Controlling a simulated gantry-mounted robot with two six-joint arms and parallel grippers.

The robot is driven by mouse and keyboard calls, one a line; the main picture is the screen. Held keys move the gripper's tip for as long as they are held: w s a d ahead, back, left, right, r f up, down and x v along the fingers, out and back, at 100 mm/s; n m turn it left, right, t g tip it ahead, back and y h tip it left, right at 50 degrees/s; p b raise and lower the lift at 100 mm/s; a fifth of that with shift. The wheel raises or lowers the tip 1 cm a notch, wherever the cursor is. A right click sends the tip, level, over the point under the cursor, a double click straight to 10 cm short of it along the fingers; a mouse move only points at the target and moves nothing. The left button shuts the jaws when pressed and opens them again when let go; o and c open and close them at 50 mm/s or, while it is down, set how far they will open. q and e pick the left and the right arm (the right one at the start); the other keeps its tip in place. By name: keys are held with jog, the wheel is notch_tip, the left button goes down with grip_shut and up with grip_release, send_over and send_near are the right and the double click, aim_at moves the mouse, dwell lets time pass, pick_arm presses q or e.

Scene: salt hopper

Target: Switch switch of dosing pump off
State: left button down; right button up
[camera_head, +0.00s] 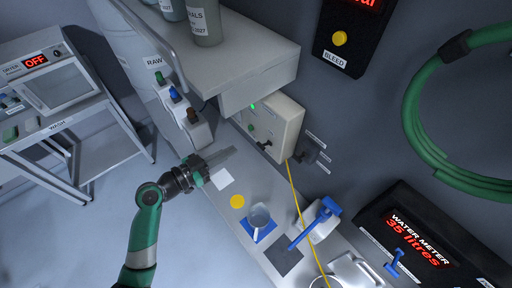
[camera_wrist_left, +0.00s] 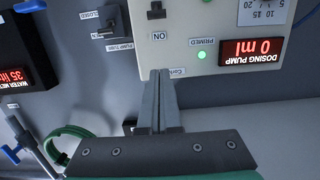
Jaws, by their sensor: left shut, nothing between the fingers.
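The dosing pump is a cream box (camera_head: 275,124) on the wall side of the bench in the head view. In the left wrist view its front (camera_wrist_left: 185,45) appears upside down, with a red "0 ml" display (camera_wrist_left: 250,50) and a lit green PRIMED lamp (camera_wrist_left: 202,54). A small black switch (camera_wrist_left: 156,10) sits near the top edge of that view, close to an ON label (camera_wrist_left: 159,37); I cannot tell its position. My left gripper (camera_head: 232,150) is shut and empty, with its fingers (camera_wrist_left: 162,75) pointing at the pump's front. I cannot tell whether they touch it.
A black clamp marked PUMP TUBE (camera_wrist_left: 110,28) is beside the pump. A yellow cable (camera_head: 295,190) runs down from it. A shelf (camera_head: 255,75) overhangs the pump.

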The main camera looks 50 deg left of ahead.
pick_arm(q)
jog(key=shift+s+f, duration=0.15)
jog(key=shift+f, duration=0.1)
jog(key=b, duration=0.2)
send_over(261, 146)
jog(key=s, duration=0.4)
jog(key=f, duration=0.2)
jog(key=w+f, duration=0.1)
jog(key=f, duration=0.2)
jog(key=shift+w+a+f+b, duration=0.2)
jog(key=shift+w+a+b, duration=0.1)
jog(key=shift+b, duration=0.1)
